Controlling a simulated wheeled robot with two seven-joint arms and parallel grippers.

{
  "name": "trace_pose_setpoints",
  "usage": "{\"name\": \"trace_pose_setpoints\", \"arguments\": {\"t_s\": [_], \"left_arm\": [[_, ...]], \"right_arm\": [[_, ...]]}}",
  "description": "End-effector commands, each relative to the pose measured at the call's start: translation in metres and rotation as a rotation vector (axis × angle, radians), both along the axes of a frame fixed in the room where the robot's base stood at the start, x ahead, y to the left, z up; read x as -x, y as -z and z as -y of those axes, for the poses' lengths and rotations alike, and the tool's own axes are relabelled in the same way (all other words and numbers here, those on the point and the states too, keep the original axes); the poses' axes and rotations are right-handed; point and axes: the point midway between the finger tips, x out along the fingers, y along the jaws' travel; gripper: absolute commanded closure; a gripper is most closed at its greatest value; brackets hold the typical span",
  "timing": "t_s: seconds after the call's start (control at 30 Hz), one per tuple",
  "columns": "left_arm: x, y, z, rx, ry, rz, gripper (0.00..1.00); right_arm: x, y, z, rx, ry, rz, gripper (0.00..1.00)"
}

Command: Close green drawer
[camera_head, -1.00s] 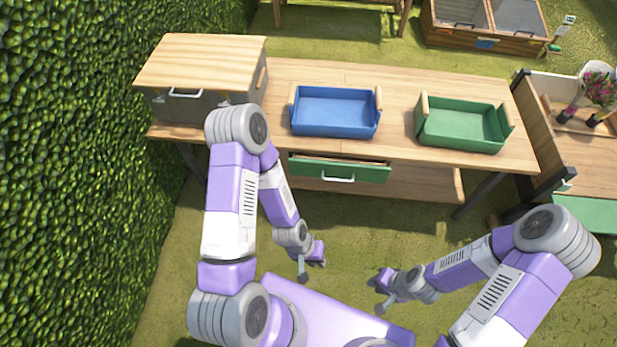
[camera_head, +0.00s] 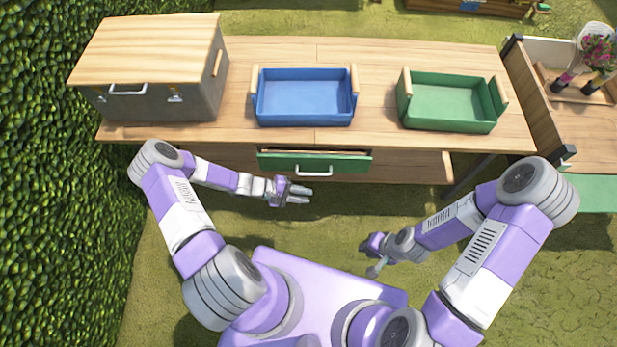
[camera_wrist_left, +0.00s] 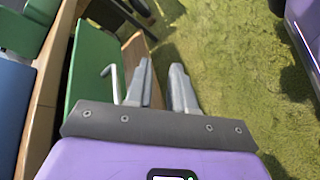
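The green drawer (camera_head: 345,163) is under the front edge of the wooden table, and a strip of its inside shows above its front, so it stands partly open. Its pale handle (camera_head: 314,174) is on the front face. My left gripper (camera_head: 306,194) is just in front of and below the drawer, its fingers pointing right. In the left wrist view, the green drawer front (camera_wrist_left: 88,65) and handle (camera_wrist_left: 113,84) are left of my left gripper (camera_wrist_left: 160,68), whose fingers are apart and empty. My right gripper (camera_head: 368,258) is low over the grass, away from the drawer; its finger gap is unclear.
The wooden table (camera_head: 380,75) bears a blue tray (camera_head: 305,118), a green tray (camera_head: 448,122) and a grey box with a wooden lid (camera_head: 150,50). A hedge (camera_head: 45,200) is at the left. A planter with flowers (camera_head: 597,55) is at the right. Grass lies in front.

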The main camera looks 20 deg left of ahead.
Motion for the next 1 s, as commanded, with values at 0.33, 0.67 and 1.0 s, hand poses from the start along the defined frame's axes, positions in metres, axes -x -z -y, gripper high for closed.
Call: {"name": "trace_pose_setpoints", "arguments": {"t_s": [0.33,0.67,1.0], "left_arm": [[-0.048,-0.001,-0.061,0.155,-0.270,0.171,0.77],[-0.075,0.011,-0.021,0.155,-0.267,0.169,0.77],[-0.087,0.014,-0.006,0.151,-0.269,0.167,0.77]], "right_arm": [[0.000,0.015,0.000,0.000,0.000,0.001,0.77],[0.000,0.030,0.000,0.000,0.000,0.001,0.77],[0.000,0.034,0.000,0.000,0.000,0.001,0.77]]}}
